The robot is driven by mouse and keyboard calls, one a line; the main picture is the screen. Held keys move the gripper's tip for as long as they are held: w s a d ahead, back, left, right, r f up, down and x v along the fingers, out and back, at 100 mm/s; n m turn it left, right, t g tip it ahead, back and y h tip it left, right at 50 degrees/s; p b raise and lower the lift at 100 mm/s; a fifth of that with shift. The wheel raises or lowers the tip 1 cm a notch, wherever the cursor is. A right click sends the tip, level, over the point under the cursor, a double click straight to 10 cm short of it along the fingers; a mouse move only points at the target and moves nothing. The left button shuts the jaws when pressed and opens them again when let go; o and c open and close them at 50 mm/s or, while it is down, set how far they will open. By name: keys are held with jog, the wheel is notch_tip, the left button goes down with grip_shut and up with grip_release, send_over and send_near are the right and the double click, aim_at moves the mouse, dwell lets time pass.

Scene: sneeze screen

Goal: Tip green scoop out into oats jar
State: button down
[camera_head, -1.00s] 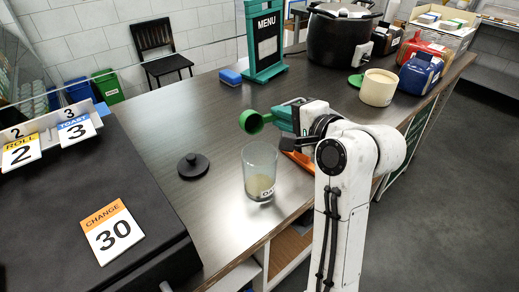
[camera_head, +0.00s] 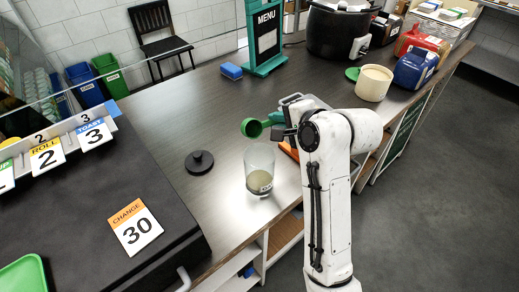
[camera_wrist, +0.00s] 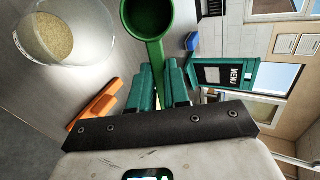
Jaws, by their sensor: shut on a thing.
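The oats jar (camera_head: 259,182) is a clear, open, upright container on the counter, with pale oats in its lower part and a small label. It also shows in the wrist view (camera_wrist: 66,36), at the upper left. My gripper (camera_wrist: 160,82) is shut on the handle of the green scoop (camera_head: 251,128). The scoop bowl (camera_wrist: 150,14) is at the top of the wrist view, beside the jar and apart from it. In the head view the scoop is just behind and above the jar's rim. I cannot tell what is in the bowl.
A black round lid (camera_head: 199,162) lies left of the jar. An orange object (camera_head: 289,151) lies right of it. A blue sponge (camera_head: 231,71), a menu stand (camera_head: 265,40) and a cream canister (camera_head: 374,83) stand farther back. The black raised surface (camera_head: 75,225) is at left.

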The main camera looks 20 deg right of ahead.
jog(key=shift+r, duration=0.1)
jog(key=shift+w+r+g+p, duration=0.15)
jog(key=shift+g+p, duration=0.55)
jog(key=shift+p, duration=0.7)
jog(key=shift+w+f+g+p, duration=0.1)
jog(key=shift+w+g+p, duration=0.1)
jog(key=shift+g+p, duration=0.85)
jog(key=shift+r+t+p, duration=0.1)
jog(key=shift+t+p, duration=0.15)
jog(key=shift+p, duration=0.05)
jog(key=shift+w+a+r+g+h, duration=0.1)
jog(key=shift+w+g+h, duration=0.2)
jog(key=shift+g, duration=0.3)
jog(key=shift+m+g, duration=0.3)
jog(key=shift+g, duration=0.5)
